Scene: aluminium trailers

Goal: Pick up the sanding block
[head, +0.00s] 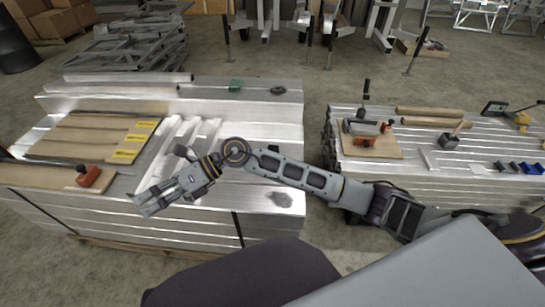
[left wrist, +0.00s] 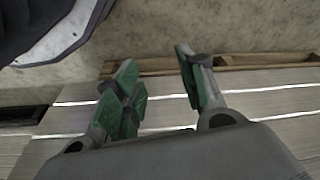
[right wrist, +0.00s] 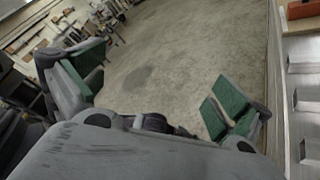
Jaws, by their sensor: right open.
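A small red-orange block with a dark part (head: 88,176), which looks like the sanding block, sits on a wooden board (head: 40,176) at the left end of the metal stack. A red-orange piece (right wrist: 302,9) also shows at the top right of the right wrist view. My right gripper (head: 142,202) is open and empty, to the right of the block and slightly nearer in the head view, apart from it. In the right wrist view its green pads (right wrist: 155,88) are wide apart. My left gripper (left wrist: 157,72) is open and empty above metal slats; it is outside the head view.
Planks with yellow labels (head: 130,146) lie behind the block. Bare metal bars (head: 178,140) lie beside my right gripper. A second stack (head: 450,168) at the right carries a board with an orange-and-grey tool (head: 371,140), a dark block (head: 449,141) and blue pieces. Concrete floor separates the stacks.

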